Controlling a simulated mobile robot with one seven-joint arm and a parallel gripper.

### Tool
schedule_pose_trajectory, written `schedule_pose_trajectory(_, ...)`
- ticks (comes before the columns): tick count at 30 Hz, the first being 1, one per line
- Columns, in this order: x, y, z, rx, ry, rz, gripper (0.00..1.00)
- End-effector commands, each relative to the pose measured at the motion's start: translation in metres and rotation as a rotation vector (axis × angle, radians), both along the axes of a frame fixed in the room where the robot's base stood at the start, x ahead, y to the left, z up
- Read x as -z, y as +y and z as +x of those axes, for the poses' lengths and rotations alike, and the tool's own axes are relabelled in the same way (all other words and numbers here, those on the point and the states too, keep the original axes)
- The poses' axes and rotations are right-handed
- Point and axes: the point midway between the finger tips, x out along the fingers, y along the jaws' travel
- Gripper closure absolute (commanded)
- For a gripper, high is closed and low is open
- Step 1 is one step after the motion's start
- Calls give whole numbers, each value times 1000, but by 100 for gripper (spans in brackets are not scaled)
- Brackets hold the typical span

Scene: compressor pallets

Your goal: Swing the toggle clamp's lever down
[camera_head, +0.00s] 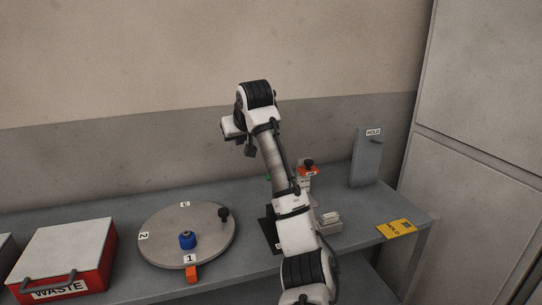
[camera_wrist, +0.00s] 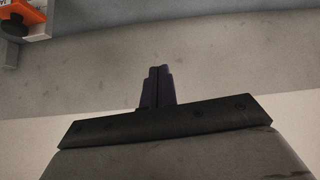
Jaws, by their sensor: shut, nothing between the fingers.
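My gripper (camera_wrist: 157,88) shows in the wrist view with its dark fingers together and nothing between them. The wall fills the picture behind it. In the head view my arm is raised over the bench, with its wrist end high up; the fingertips are not clear there. I cannot pick out the toggle clamp or its lever for certain. A white fixture with an orange part and black knob (camera_head: 308,167) stands just right of my arm, partly hidden by it. A similar orange and black part (camera_wrist: 15,22) shows at the wrist view's top left corner, apart from my fingers.
A yellow card (camera_head: 396,228) lies near the right end. A black plate (camera_head: 268,232) is partly behind my arm.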

Motion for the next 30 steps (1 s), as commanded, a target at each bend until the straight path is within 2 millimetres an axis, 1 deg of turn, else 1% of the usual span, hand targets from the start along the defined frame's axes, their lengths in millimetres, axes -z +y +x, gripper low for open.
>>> schedule_pose_trajectory(1, -9, -27, -2, 36, 62, -11, 100)
schedule_pose_trajectory(3, -11, -55, -7, 70, 139, -21, 100)
schedule_pose_trajectory(6, -13, -80, -15, 99, 213, -29, 100)
schedule_pose_trajectory(9, -13, -91, -19, 112, 250, -30, 100)
schedule_pose_trajectory(19, -12, -92, -20, 113, 256, -31, 100)
schedule_pose_trajectory(22, -9, -92, -18, 113, 257, -32, 100)
schedule_pose_trajectory(26, 3, -89, -11, 113, 258, -32, 100)
schedule_pose_trajectory(30, 26, -85, 3, 114, 259, -31, 100)
